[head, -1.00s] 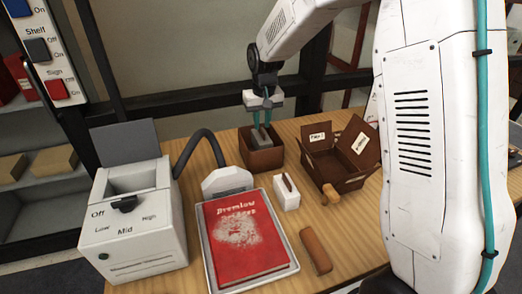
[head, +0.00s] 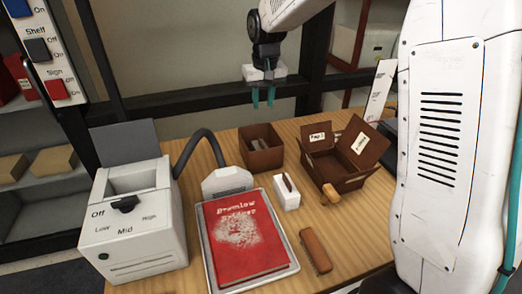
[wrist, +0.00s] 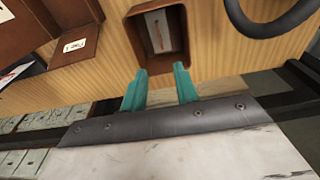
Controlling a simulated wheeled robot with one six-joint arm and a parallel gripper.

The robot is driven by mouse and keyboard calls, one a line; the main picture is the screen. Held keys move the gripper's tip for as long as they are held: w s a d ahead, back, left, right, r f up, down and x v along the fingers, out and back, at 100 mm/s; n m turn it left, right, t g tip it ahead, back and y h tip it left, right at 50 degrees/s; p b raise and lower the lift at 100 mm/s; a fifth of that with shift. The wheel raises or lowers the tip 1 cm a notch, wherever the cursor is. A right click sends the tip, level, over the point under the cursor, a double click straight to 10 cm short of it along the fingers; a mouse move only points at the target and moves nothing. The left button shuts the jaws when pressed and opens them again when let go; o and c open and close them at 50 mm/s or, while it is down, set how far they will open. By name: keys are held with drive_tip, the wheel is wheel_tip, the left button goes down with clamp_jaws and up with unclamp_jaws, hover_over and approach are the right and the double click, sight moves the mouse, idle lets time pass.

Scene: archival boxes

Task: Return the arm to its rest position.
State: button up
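My gripper (head: 263,96) hangs in the air above and behind the far edge of the table, with its two teal fingers pointing down. In the wrist view the fingers of my gripper (wrist: 160,88) are apart with nothing between them. A small brown box (head: 261,159) stands open on the table below my gripper, with grey pieces (head: 259,142) inside. The same brown box (wrist: 135,35) shows in the wrist view beyond the fingertips.
A brown box with raised flaps and labels (head: 343,182) stands to the right. A red book (head: 240,240) lies on a tray (head: 213,270). A white machine (head: 135,235) with a dial and hose stands left. A white block (head: 286,195) and brown brush (head: 316,252) lie near the middle.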

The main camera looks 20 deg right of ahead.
drive_tip(key=s+d+r, duration=0.1)
drive_tip(key=s+r, duration=0.1)
drive_tip(key=s, duration=1.7)
drive_tip(key=s+d+r, duration=0.2)
drive_tip(key=s, duration=1.8)
drive_tip(key=shift+r, duration=0.4)
